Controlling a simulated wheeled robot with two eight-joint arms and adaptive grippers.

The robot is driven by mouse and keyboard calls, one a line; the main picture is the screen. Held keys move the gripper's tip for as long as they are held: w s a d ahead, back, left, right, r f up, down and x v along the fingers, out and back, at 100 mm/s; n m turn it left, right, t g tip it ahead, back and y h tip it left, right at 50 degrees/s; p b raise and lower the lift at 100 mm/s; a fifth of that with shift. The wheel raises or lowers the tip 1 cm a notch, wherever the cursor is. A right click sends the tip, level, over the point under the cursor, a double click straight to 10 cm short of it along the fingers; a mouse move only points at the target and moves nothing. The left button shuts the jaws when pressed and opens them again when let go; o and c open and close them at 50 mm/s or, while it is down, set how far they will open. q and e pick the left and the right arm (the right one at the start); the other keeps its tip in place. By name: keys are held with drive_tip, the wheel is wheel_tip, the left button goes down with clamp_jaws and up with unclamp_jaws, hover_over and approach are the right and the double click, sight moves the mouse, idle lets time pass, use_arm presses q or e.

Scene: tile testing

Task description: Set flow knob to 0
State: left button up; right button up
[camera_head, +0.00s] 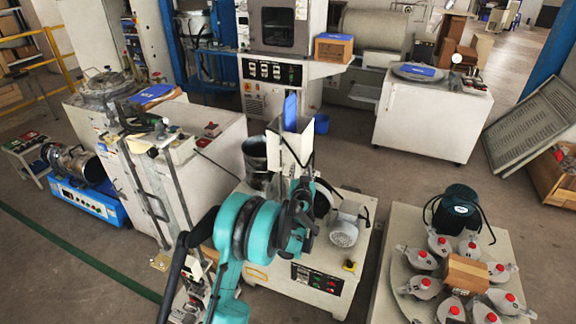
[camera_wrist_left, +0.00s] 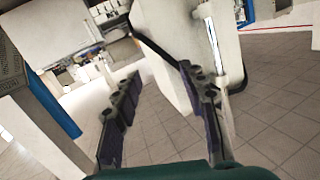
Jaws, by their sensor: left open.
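I cannot pick out the flow knob in either view. A machine with a black control panel (camera_head: 317,280) carrying small coloured buttons stands beside and partly behind my left arm in the head view. My left gripper (camera_head: 302,196) is at the end of the teal arm, in front of this machine, and its jaws are partly hidden there. In the left wrist view the gripper (camera_wrist_left: 160,73) has its two dark fingers spread apart with nothing between them. My right gripper is in neither view.
A white machine (camera_head: 216,150) with rods and a gauge stands left. A white cabinet (camera_head: 431,120) stands behind. Floor between them is clear.

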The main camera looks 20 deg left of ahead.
use_arm(q)
drive_tip(key=s+a+r+g, duration=0.2)
drive_tip(key=s+r, duration=0.6)
drive_tip(key=shift+s+n+g+y, duration=0.3)
drive_tip(key=shift+s+n, duration=0.05)
drive_tip(key=shift+n, duration=0.05)
